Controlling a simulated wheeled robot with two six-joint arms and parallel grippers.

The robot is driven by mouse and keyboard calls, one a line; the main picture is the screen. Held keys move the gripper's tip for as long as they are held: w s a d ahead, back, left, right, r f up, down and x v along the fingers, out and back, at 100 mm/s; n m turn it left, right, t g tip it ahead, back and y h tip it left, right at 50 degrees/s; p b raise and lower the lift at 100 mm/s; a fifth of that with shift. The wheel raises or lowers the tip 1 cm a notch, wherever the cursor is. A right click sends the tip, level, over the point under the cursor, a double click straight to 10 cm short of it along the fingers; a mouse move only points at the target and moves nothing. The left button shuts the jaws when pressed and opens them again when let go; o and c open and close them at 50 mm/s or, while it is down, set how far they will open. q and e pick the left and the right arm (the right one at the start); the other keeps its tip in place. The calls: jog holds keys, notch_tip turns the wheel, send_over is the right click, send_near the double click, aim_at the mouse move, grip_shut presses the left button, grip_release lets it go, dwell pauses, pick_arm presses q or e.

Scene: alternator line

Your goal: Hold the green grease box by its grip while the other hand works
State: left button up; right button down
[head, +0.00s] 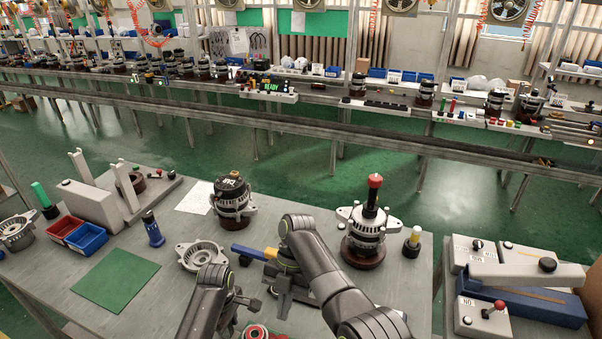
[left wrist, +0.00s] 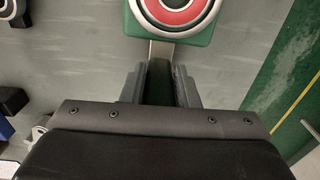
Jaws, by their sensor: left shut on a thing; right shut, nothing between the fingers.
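The green grease box shows in the left wrist view (left wrist: 203,37), with a red, white-ringed round top. Its grey grip (left wrist: 160,50) points toward my left gripper (left wrist: 159,88), whose fingers are shut on it. In the head view only the box's red top (head: 256,332) shows at the bottom edge, beside my left gripper (head: 232,318); the rest is cut off or hidden. My right gripper (head: 283,303) is to the right of the left one, pointing down, shut and empty; my right arm partly covers it.
A blue-and-yellow tool (head: 250,252) lies behind the right gripper. Alternators stand at the back (head: 233,200) and right (head: 366,232). A grey housing (head: 200,255) lies left of the tool. A green mat (head: 115,281), a blue bin (head: 87,241) and a red bin (head: 64,229) are on the left.

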pick_arm(q)
jog(key=o, duration=1)
jog(key=shift+r, duration=0.1)
